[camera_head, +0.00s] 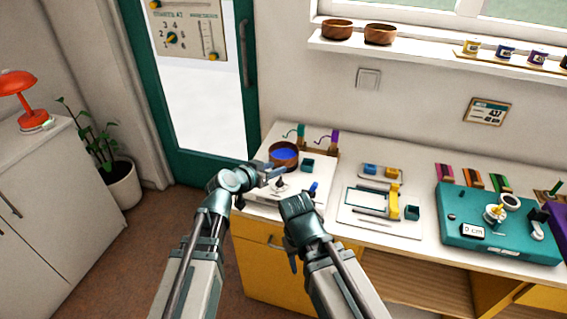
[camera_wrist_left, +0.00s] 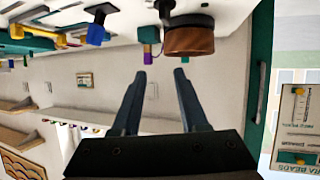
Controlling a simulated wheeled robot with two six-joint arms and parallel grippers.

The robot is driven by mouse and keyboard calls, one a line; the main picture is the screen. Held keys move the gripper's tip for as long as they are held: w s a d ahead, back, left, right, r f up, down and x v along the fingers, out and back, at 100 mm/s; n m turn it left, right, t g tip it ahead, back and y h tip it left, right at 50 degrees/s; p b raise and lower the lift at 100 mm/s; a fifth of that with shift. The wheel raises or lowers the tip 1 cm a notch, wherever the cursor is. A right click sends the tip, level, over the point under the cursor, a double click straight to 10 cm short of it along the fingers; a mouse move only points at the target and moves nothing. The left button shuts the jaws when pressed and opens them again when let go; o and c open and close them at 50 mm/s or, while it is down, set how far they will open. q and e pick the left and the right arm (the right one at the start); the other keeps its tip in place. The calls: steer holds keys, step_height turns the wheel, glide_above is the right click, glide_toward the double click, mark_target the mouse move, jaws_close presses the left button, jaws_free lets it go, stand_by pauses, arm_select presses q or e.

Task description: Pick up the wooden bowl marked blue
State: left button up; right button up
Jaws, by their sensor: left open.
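The wooden bowl marked blue (camera_head: 285,154) stands upright on the counter's left end, with blue showing inside it. My left gripper (camera_head: 278,171) is open and empty, close in front of the bowl in the head view and apart from it. In the left wrist view, which is upside down, the bowl's brown side (camera_wrist_left: 188,41) shows just beyond the two spread fingertips (camera_wrist_left: 161,72). My right gripper (camera_head: 293,258) hangs low in front of the counter; its fingers are too hidden to judge.
A small dark green box (camera_head: 307,165) stands right of the bowl. Green and purple items (camera_head: 334,137) stand behind it. Two other wooden bowls (camera_head: 337,29) (camera_head: 380,34) sit on the wall shelf. A frame with yellow parts (camera_head: 393,202) and a teal case (camera_head: 465,236) lie farther right.

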mark_target(284, 156)
arm_select(q)
steer(key=b+x, duration=0.1)
steer(key=x, duration=0.3)
steer(key=b+x, duration=0.2)
steer(key=x, duration=0.3)
steer(key=b+x, duration=0.2)
steer(key=x, duration=0.3)
steer(key=shift+w+a+r, duration=0.3)
steer(key=shift+w+r, duration=0.05)
steer(key=shift+r, duration=0.05)
jaws_close()
steer(key=shift+s, duration=0.1)
stand_by(1.0)
